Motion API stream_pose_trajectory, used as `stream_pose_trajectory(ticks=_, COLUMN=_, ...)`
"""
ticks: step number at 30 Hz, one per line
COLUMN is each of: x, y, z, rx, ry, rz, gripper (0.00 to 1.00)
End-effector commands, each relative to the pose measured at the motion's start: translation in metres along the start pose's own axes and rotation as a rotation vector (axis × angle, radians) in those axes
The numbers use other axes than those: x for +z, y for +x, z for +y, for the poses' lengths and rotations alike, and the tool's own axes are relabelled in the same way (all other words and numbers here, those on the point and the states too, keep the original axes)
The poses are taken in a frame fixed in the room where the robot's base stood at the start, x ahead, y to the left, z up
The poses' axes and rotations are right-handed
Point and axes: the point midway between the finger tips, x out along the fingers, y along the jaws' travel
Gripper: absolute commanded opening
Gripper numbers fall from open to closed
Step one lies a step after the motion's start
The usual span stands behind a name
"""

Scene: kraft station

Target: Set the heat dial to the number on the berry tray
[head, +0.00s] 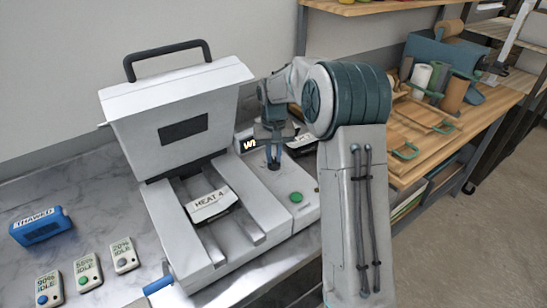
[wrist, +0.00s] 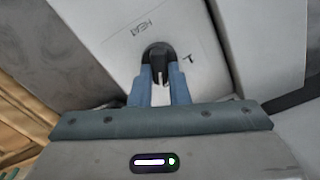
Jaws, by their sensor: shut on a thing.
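The heat dial (wrist: 158,58) is a black knob on a white panel, with the word HEAT printed beside it in the wrist view. My gripper (wrist: 160,75) is shut on the dial, one blue-grey finger on each side. In the head view my gripper (head: 273,158) points down at the dial on the machine's right side panel. A small digit-like mark shows beside the dial, too small to read surely. The berry tray (head: 210,205) lies in the open white machine, and its label reads HEAT 4.
The white machine (head: 180,95) has its lid raised. A display (head: 248,144) beside my gripper is partly hidden and starts with W. A green button (head: 296,197) is on the panel. A blue THAWED box (head: 40,228) and several small IDLE units (head: 88,272) stand at left.

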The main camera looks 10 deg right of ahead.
Motion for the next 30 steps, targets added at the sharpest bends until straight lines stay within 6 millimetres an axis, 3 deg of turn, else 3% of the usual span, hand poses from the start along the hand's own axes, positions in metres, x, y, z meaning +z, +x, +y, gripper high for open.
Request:
stream_pose_trajectory(ticks=15, x=-0.0006, y=-0.0013, z=0.0012, rx=-0.001, ry=0.442, rz=0.005, gripper=0.0)
stream_pose_trajectory(ticks=30, x=-0.0002, y=-0.0019, z=0.0026, rx=-0.002, ry=0.625, rz=0.005, gripper=0.0)
